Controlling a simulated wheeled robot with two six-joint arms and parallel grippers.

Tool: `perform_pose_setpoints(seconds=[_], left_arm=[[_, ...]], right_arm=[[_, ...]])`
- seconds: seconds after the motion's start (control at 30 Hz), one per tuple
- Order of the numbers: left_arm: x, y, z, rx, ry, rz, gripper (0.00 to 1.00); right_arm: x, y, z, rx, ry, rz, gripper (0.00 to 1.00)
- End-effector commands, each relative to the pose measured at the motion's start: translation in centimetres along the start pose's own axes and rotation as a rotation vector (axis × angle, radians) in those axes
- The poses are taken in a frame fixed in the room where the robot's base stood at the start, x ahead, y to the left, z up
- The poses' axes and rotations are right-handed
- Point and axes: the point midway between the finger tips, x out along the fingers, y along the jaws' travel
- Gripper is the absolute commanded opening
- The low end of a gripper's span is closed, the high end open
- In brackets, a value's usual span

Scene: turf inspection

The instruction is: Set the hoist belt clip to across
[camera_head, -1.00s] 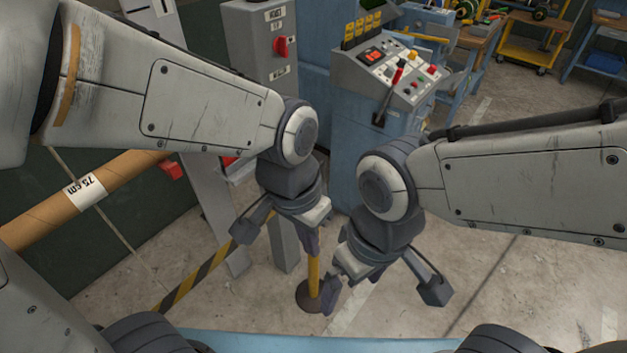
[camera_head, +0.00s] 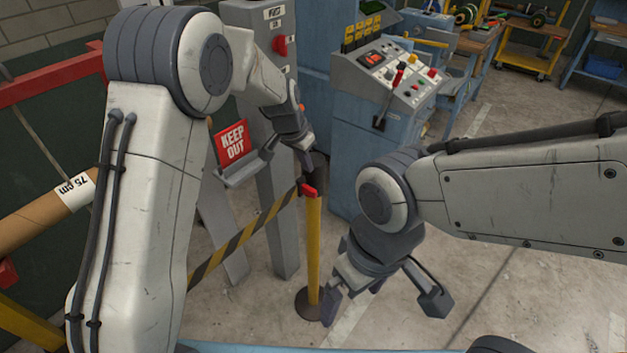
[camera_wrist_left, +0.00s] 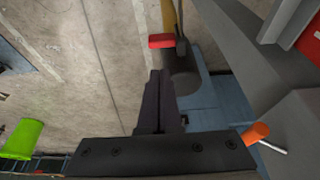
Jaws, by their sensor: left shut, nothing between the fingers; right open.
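A red clip (camera_head: 309,191) sits at the top of the yellow post (camera_head: 313,245), where the yellow-black striped belt (camera_head: 245,235) meets it. In the left wrist view the red clip (camera_wrist_left: 161,41) shows as a short bar sticking out to the left of the post's dark head (camera_wrist_left: 182,72). My left gripper (camera_head: 306,166) is shut and empty, pointing down just above the clip. In the left wrist view its fingertips (camera_wrist_left: 158,76) are together, close to the post head; I cannot tell if they touch it. My right gripper (camera_head: 350,290) is open and empty, low beside the post.
A red KEEP OUT sign (camera_head: 232,143) stands left of the post, by a grey switch cabinet (camera_head: 265,18). A blue control console (camera_head: 385,75) with buttons and levers stands behind. A cardboard tube (camera_head: 35,222) is at the left. The floor at the right is clear.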

Motion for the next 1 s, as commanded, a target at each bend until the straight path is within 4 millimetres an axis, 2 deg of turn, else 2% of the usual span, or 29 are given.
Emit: perform_pose_setpoints(seconds=[0.17,0.4,0.6,0.77,1.0], left_arm=[[1.7,0.1,0.1,0.000,-0.005,0.003,0.00],[6.1,0.1,0.1,-0.001,-0.005,0.003,0.00],[8.9,0.1,0.0,0.000,-0.003,0.002,0.00],[9.8,0.1,0.0,-0.001,-0.001,0.001,0.00],[9.9,0.1,0.0,0.000,-0.001,0.001,0.00]], right_arm=[[-0.6,0.0,0.0,0.000,0.000,0.000,1.00],[-1.8,-0.1,-0.1,0.000,0.000,0.000,1.00],[-2.4,-0.2,-0.1,0.001,0.000,0.000,1.00],[-2.5,-0.2,-0.1,0.001,0.000,0.000,1.00],[-2.5,-0.2,-0.1,0.001,0.000,0.000,1.00]])
